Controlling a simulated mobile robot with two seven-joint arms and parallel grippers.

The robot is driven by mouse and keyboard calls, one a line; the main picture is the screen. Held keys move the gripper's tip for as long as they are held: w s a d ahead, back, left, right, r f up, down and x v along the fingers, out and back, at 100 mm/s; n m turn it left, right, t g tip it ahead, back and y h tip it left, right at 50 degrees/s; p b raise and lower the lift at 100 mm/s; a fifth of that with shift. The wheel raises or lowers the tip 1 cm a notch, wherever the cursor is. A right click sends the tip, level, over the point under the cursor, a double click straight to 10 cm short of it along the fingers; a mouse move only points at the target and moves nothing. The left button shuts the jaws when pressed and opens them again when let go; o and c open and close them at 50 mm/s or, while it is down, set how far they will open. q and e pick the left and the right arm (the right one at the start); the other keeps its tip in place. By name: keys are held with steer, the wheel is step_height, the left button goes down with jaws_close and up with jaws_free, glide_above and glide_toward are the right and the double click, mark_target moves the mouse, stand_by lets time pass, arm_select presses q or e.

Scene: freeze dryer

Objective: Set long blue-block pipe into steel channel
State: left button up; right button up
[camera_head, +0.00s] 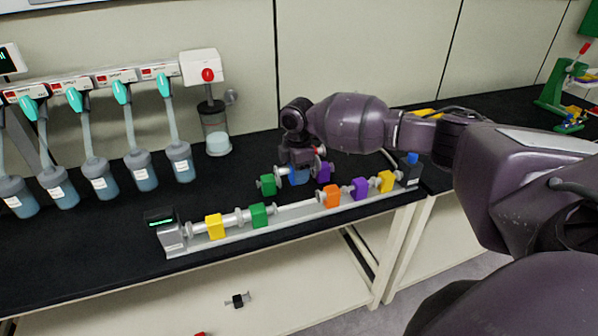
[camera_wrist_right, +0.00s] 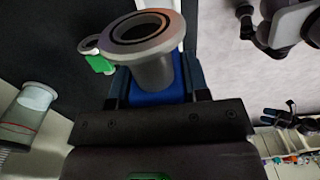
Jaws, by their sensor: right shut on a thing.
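The steel channel (camera_head: 285,222) runs along the front of the black bench, between a grey end unit with a green display (camera_head: 168,229) and a dark end block with a blue knob (camera_head: 411,168). Yellow and green pipe blocks sit in its left part; orange, purple and yellow ones sit in its right part. A stretch between green and orange holds no block. My right gripper (camera_head: 298,168) is shut on the blue block (camera_head: 299,177), behind the channel. In the wrist view the blue block (camera_wrist_right: 160,98) is between the fingers, with a grey pipe flange (camera_wrist_right: 145,38) in front. My left gripper is out of view.
A loose green block (camera_head: 267,185) and a purple block (camera_head: 323,172) are close on either side of the held piece. Several blue-liquid flasks (camera_head: 143,172) and a red-knobbed valve unit (camera_head: 205,75) stand behind left. A small dark part (camera_head: 237,300) lies on the lower shelf.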

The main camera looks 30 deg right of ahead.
steer(key=shift+w+d+f+b, duration=0.15)
steer(key=shift+f+b, duration=2.1)
steer(key=shift+b, duration=0.05)
steer(key=shift+p, duration=1.3)
stand_by(0.7)
steer(key=shift+f+b, duration=0.4)
steer(key=shift+f, duration=1.6)
stand_by(1.7)
